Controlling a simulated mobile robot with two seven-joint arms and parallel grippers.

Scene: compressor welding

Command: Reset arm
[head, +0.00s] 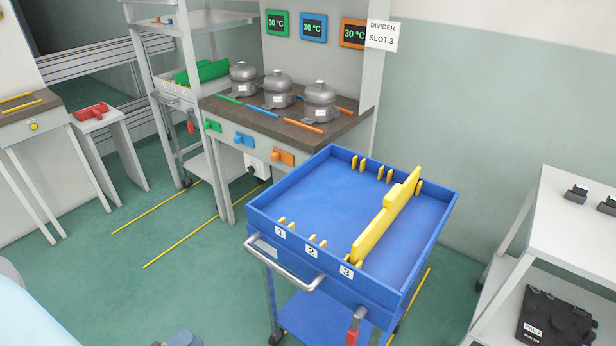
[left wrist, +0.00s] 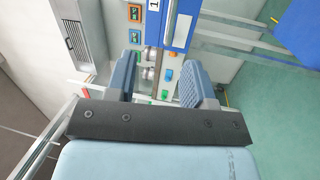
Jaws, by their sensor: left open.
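My left gripper (head: 180,339) only just shows at the bottom edge of the head view, with my pale blue arm at the lower left corner. In the left wrist view, my left gripper (left wrist: 162,85) has its two blue-grey fingers wide apart, with nothing between them. It is over free floor to the left of the blue cart, apart from it. My right gripper is not in view.
The blue cart (head: 305,203) holds a yellow divider (head: 385,232) standing at slot 3. A workbench (head: 345,128) behind bears three grey compressors. A white table (head: 570,225) stands at the right. Green floor (head: 120,285) is clear at the left.

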